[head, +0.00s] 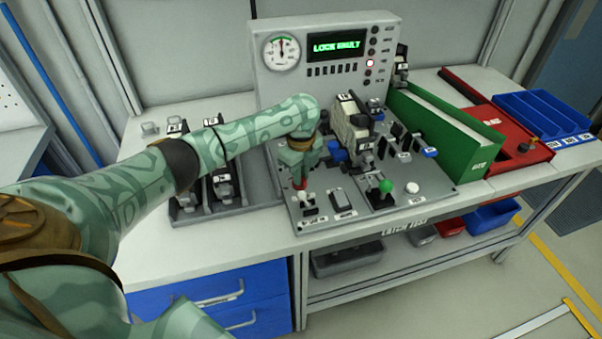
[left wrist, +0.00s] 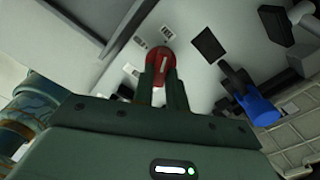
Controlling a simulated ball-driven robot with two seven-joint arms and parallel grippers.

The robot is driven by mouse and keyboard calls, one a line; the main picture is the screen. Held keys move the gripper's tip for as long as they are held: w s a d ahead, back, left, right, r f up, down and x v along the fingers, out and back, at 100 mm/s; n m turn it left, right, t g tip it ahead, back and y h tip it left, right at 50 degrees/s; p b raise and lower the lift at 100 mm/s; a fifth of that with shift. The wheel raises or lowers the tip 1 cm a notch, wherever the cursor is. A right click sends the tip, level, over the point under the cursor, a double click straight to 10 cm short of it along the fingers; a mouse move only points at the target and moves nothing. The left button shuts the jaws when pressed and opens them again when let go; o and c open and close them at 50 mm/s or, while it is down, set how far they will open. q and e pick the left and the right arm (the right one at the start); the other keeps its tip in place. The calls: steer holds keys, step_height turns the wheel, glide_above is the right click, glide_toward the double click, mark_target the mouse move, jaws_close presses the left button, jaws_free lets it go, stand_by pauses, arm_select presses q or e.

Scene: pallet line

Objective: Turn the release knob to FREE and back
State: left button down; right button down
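The release knob is red and sits at the front left of the grey panel. It shows just under my left gripper (head: 300,165) in the head view, which hides most of it. In the left wrist view the red release knob (left wrist: 158,60) has a pale line on its grip. My left gripper's fingers (left wrist: 161,78) point at the knob and stand close on both sides of its grip, with red between them. They look shut on it. My right gripper is not in view.
Clamps (head: 222,186) are at left.

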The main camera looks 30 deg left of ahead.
arm_select(q)
steer(key=shift+r+n+p, duration=0.15)
steer(key=shift+n+p, duration=0.25)
steer(key=shift+p, duration=0.25)
steer(key=n+p, duration=0.3)
steer(key=p, duration=0.2)
steer(key=shift+w+d+r+n, duration=0.1)
steer(key=shift+n, duration=0.3)
steer(key=shift+n+p, duration=0.7)
steer(key=shift+n, duration=0.1)
steer(key=n, duration=0.1)
steer(key=n+p, duration=0.1)
steer(key=shift+w+f+n, duration=0.1)
steer(key=shift+f+n, duration=0.1)
steer(key=shift+n, duration=0.1)
steer(key=shift+f+n+p, duration=0.1)
steer(key=shift+n+p, duration=0.45)
steer(key=shift+n, duration=0.95)
